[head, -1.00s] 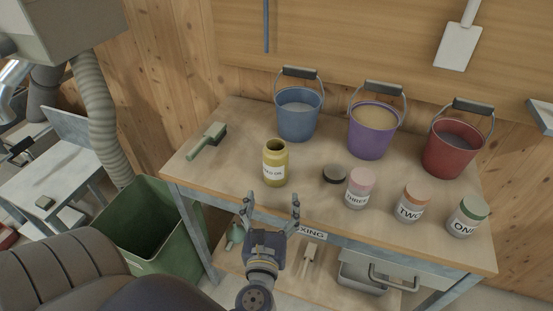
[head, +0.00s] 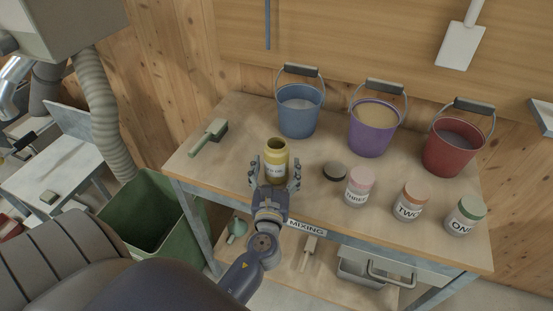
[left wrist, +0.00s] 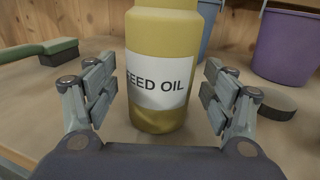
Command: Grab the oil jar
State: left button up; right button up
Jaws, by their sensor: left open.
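The oil jar (head: 276,153) is yellow with a white label and an open top. It stands upright on the wooden table. My left gripper (head: 274,176) is open with one finger on each side of the jar. In the left wrist view the fingers (left wrist: 156,92) show gaps to the jar on both sides. My right gripper is not in view.
A dark lid (head: 335,172) lies right of the jar. Jars labelled THREE (head: 359,187), TWO (head: 411,202) and ONE (head: 465,217) stand along the front. Blue (head: 298,117), purple (head: 371,137) and red (head: 450,155) buckets stand behind. A green brush (head: 209,137) lies left.

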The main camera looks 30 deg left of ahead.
pick_arm(q)
jog(key=shift+w+a, duration=0.35)
jog(key=shift+w, duration=0.25)
jog(key=shift+r, duration=0.1)
jog(key=c, duration=1.4)
jog(key=shift+o, duration=0.2)
